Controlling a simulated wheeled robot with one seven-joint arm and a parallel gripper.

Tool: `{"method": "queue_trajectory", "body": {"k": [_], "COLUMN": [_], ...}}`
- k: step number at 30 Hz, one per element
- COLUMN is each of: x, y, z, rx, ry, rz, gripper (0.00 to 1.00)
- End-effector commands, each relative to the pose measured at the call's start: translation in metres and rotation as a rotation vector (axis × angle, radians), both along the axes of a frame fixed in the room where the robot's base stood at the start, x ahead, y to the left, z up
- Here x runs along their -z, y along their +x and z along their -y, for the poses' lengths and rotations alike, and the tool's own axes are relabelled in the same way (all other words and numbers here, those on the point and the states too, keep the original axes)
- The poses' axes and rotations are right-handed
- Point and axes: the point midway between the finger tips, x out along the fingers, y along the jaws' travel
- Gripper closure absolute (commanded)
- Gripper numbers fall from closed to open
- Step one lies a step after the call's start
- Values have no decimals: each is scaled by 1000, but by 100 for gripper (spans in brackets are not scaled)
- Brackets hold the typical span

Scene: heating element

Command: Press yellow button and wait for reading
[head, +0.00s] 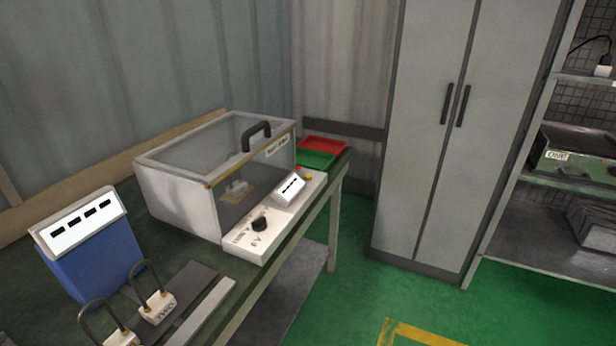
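A small yellow button (308,177) sits at the far end of the white control panel (262,231), which runs along the front of a clear-sided test box (185,203). A red spot, perhaps another button, shows beside it, partly hidden by the small display (289,188). The display shows dark dashes and no readable digits. A black knob (259,224) is on the near part of the panel. The box lid with its black handle (256,135) is down. A small light-coloured part (237,187) is inside the box. My gripper is not in view.
A blue meter (85,255) with a dashed white display stands at the table's left. Two white pieces with dark loops (157,304) lie in front. A grey cabinet (430,130) and shelves stand right; green floor between is clear.

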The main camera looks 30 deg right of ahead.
Motion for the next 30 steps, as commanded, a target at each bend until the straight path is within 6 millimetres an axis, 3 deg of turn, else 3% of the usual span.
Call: {"method": "queue_trajectory", "body": {"k": [12,30], "x": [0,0], "y": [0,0], "z": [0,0], "rx": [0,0], "ry": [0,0], "rz": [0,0], "gripper": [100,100]}}
